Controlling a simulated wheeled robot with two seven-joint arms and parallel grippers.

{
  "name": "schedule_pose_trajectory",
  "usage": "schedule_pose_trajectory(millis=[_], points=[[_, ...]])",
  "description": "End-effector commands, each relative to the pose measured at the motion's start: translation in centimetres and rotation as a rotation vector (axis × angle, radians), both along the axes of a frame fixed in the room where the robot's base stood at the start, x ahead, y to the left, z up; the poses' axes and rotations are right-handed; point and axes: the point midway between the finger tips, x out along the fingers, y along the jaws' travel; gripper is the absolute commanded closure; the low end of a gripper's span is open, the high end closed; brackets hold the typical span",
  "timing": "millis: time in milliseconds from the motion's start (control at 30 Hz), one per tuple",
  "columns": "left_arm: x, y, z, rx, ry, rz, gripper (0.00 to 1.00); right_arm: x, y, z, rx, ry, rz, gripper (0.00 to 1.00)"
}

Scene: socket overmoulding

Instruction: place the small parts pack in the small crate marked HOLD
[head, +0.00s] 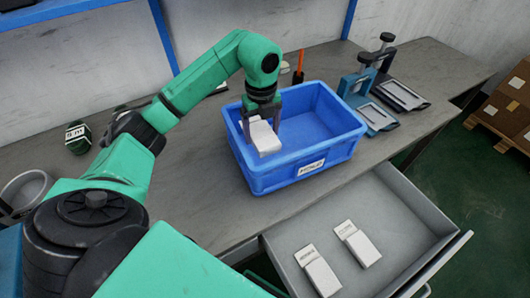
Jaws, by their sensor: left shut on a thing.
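The small parts pack is a white packet (264,138) in the head view, inside the blue crate at its left end. My left gripper (262,122) points down over the crate and is shut on this packet. Whether the packet touches the crate floor I cannot tell. The blue crate (262,183) stands on the bench and carries a white label (311,168) on its front, too small to read surely. The rest of the crate's inside looks empty. My right gripper is not in view.
An open grey drawer (386,206) below the bench front holds two white packs (357,243) (317,270). Two clamp fixtures (376,117) (402,94) stand right of the crate. An orange-handled tool (299,66) stands behind it. A dark green round item (77,137) and a grey cup (25,190) are left.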

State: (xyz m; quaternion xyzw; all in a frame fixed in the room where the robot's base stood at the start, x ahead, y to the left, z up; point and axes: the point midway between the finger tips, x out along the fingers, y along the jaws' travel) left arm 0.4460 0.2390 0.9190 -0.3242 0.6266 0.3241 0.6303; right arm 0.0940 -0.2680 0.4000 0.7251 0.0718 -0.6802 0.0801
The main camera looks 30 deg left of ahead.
Motion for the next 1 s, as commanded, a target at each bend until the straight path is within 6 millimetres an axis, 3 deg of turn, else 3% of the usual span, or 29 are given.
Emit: schedule_pose_trajectory(millis=[133, 300, 500, 867, 900, 933, 1000], points=[[-0.1, 0.0, -3.3, 0.000, 0.005, -0.001, 0.70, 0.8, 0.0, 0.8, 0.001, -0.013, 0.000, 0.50], [0.0, 0.0, -5.6, 0.000, 0.001, 0.000, 0.70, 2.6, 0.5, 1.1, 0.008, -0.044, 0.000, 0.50], [-0.1, 0.0, -9.2, 0.000, 0.003, 0.000, 0.70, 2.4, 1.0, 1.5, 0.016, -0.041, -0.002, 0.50], [0.0, 0.1, -10.1, 0.001, -0.001, 0.000, 0.70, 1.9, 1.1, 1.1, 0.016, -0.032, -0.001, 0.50], [0.0, 0.1, -10.1, 0.001, -0.001, 0.000, 0.06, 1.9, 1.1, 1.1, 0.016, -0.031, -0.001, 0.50], [0.0, 0.1, -10.1, 0.001, -0.001, 0.000, 0.00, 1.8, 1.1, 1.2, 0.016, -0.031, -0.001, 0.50], [0.0, 0.1, -10.0, 0.001, -0.001, 0.000, 0.00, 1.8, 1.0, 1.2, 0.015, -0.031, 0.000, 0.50]])
